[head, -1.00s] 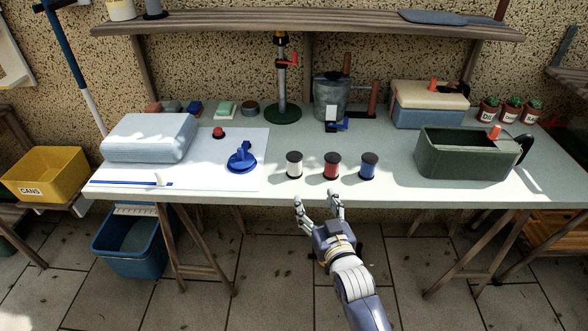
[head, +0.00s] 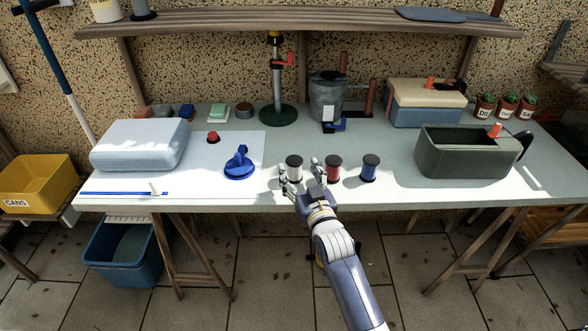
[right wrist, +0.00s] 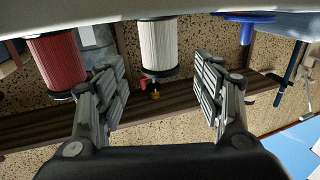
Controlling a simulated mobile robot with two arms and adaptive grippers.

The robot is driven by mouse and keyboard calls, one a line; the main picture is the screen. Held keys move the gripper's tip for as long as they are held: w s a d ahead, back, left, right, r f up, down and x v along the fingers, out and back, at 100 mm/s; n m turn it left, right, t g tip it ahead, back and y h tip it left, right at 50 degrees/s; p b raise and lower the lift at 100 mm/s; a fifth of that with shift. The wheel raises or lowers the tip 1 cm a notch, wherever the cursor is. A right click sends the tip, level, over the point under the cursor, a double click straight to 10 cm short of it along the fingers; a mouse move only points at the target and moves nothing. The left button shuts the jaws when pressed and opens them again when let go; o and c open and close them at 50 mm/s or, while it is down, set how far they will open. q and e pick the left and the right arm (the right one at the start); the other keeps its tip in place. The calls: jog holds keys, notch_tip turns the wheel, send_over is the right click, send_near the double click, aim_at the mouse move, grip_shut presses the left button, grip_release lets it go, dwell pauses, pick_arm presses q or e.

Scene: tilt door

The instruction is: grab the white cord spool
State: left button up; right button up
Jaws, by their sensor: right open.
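The white cord spool (head: 294,168), with dark end caps, stands upright near the table's front edge, left of a red spool (head: 333,169) and a blue spool (head: 369,168). My right gripper (head: 302,180) is open and empty just in front of the white spool, its fingers reaching toward it. In the right wrist view the white spool (right wrist: 159,48) appears upside down, ahead of and between the open fingers (right wrist: 163,92). The red spool (right wrist: 58,62) is close beside the other finger there. I see no finger touching the white spool. My left gripper is not in view.
The worktable (head: 225,196) is clear in front of the spools. A dark green bin (head: 463,155) stands to the right. A stand (head: 278,110) and a metal can (head: 327,97) are behind.

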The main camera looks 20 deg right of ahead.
aim_at(297, 167)
jog(key=w, duration=0.4)
jog(key=shift+w+f, duration=0.1)
jog(key=shift+w, duration=0.3)
jog(key=c, duration=0.9)
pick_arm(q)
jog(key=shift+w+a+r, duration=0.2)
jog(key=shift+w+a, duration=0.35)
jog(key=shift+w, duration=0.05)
pick_arm(e)
jog(key=shift+c, duration=1.3)
